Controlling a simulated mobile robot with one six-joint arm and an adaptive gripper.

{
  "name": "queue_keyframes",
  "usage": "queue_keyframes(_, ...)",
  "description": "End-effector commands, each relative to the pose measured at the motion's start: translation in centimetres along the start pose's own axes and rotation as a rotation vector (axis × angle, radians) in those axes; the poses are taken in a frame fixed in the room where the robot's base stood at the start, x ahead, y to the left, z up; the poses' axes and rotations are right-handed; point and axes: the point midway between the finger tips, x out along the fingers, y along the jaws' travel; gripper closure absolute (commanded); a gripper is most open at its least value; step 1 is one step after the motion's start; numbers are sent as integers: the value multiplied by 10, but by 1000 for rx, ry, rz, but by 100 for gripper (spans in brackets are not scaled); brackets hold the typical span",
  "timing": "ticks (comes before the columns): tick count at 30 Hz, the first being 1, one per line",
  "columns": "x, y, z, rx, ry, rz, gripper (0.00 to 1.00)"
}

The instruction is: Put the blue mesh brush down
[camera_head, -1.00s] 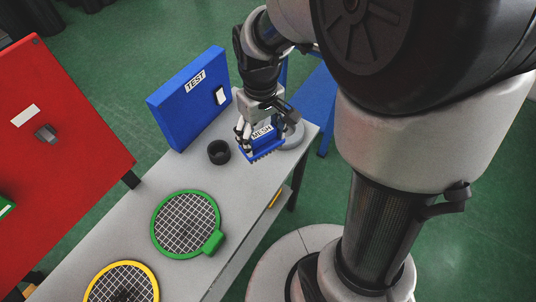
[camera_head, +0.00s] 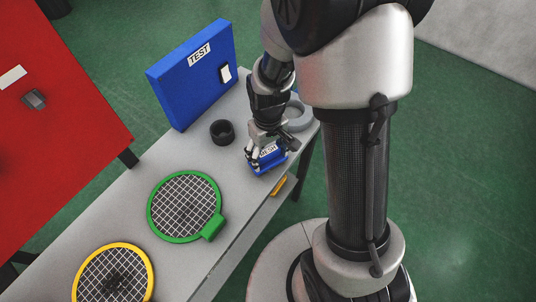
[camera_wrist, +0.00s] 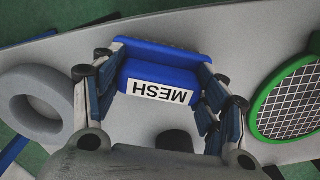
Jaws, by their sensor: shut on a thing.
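The blue mesh brush (camera_head: 269,158) has a white label reading MESH and is in my gripper (camera_head: 265,152) at the right end of the grey table (camera_head: 185,150). In the wrist view the brush (camera_wrist: 160,70) lies between the two fingers of my gripper (camera_wrist: 160,88), which are shut on its sides. The brush is at or very near the table top, close to the front edge. I cannot tell whether it touches the surface.
A black cup (camera_head: 222,131) stands left of the brush, and a grey ring (camera_head: 298,117) lies behind it. A blue TEST box (camera_head: 192,80) stands at the back. A green-rimmed mesh disc (camera_head: 185,205) and a yellow-rimmed one (camera_head: 115,277) lie further left. A red panel (camera_head: 60,130) is at far left.

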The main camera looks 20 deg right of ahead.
Motion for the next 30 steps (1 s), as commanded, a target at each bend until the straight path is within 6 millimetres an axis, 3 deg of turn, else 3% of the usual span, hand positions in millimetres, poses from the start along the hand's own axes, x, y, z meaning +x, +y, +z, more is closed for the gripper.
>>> queue_keyframes(11,6,0,-1,0,2,1,56)
queue_keyframes(12,7,0,-1,0,2,1,33)
queue_keyframes(21,6,0,-1,0,2,0,14)
queue_keyframes(30,6,0,0,0,2,0,14)
